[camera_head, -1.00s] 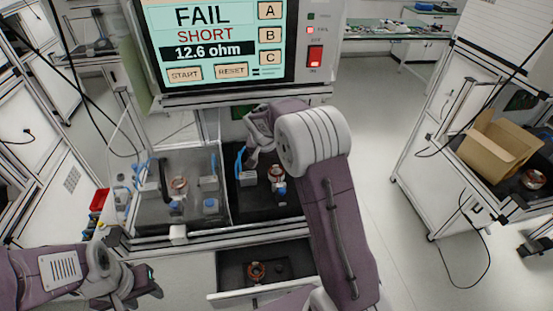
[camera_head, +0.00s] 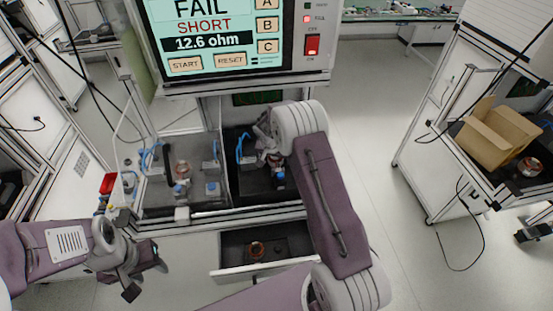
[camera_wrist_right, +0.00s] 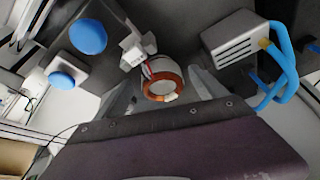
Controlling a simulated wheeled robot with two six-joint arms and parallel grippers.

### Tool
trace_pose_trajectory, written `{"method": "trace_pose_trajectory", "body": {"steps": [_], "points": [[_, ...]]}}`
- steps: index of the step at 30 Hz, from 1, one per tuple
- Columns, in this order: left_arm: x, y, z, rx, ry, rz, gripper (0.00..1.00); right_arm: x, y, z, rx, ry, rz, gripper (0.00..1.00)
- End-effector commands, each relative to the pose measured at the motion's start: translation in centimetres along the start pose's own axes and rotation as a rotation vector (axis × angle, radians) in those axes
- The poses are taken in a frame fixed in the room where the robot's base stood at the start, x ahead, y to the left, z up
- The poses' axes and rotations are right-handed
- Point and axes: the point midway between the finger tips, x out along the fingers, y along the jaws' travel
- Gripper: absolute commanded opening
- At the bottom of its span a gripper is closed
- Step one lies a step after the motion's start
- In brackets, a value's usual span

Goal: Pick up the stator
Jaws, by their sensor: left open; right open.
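A copper-wound stator (camera_wrist_right: 152,92) lies in the right bay of the test bench, beside a white connector with wires. In the right wrist view it sits between the two spread fingers of my right gripper (camera_wrist_right: 163,92), and no grip shows. In the head view this right gripper (camera_head: 268,145) reaches into the right bay and partly hides the stator (camera_head: 276,159). My left gripper (camera_head: 146,272) is open and empty at the lower left, away from the bench.
The tester screen (camera_head: 210,40) above the bays reads FAIL, SHORT, 12.6 ohm. Blue knobs (camera_wrist_right: 88,37) and a grey block (camera_wrist_right: 235,45) with blue hoses stand close around the stator. A cardboard box (camera_head: 497,140) is on the right cart. The drawer (camera_head: 262,270) stands open below.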

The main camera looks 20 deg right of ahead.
Motion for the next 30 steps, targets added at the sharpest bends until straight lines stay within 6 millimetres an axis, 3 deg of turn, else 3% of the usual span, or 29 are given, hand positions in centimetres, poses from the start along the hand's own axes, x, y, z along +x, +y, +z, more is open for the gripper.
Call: {"method": "trace_pose_trajectory", "body": {"steps": [5,8,14,15,23,30], "points": [[0.1,0.0,0.0,0.000,0.000,0.000,0.45,0.1,0.0,0.0,0.000,0.002,-0.001,0.81],[0.1,0.0,0.0,0.000,0.000,0.000,0.45,0.1,0.0,0.0,0.000,0.001,-0.001,0.59],[0.1,0.0,0.0,0.000,0.000,0.000,0.45,0.1,0.0,0.0,0.001,0.001,-0.001,0.03],[0.0,0.0,0.0,0.000,0.000,0.000,0.45,0.0,-0.1,-0.1,0.001,0.003,-0.002,0.00],[0.1,0.0,0.0,0.000,0.000,0.000,0.45,-0.2,-0.1,-0.2,0.001,0.003,-0.002,0.00],[0.9,0.0,0.1,0.000,0.000,0.000,0.45,-3.0,-0.1,-1.4,0.003,0.008,-0.005,0.00]]}}
